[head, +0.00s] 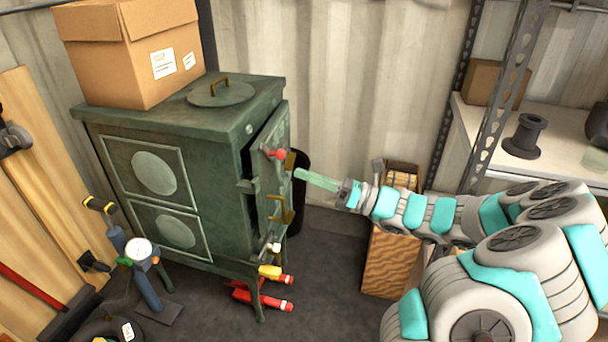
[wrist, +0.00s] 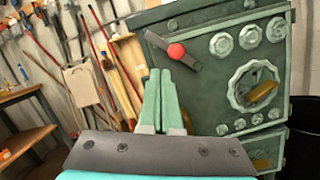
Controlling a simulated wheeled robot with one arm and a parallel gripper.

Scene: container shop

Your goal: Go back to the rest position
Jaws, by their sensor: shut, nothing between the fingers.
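My gripper (head: 316,181) reaches in from the right in the head view, with its teal fingers pointing left at the open-edged door of a green metal stove (head: 165,165). In the wrist view my gripper (wrist: 160,82) has its two fingers together, with nothing between them. The stove door (wrist: 225,60) stands slightly ajar, and its red-knobbed lever (wrist: 178,52) is just beyond the fingertips in that view. Whether the fingertips touch the door is hard to tell, but a small gap seems to show in the head view.
A cardboard box (head: 135,50) sits on the stove. A wooden crate (head: 390,262) stands below my arm. A metal shelf (head: 520,160) is at the right. Some floor in front is clear.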

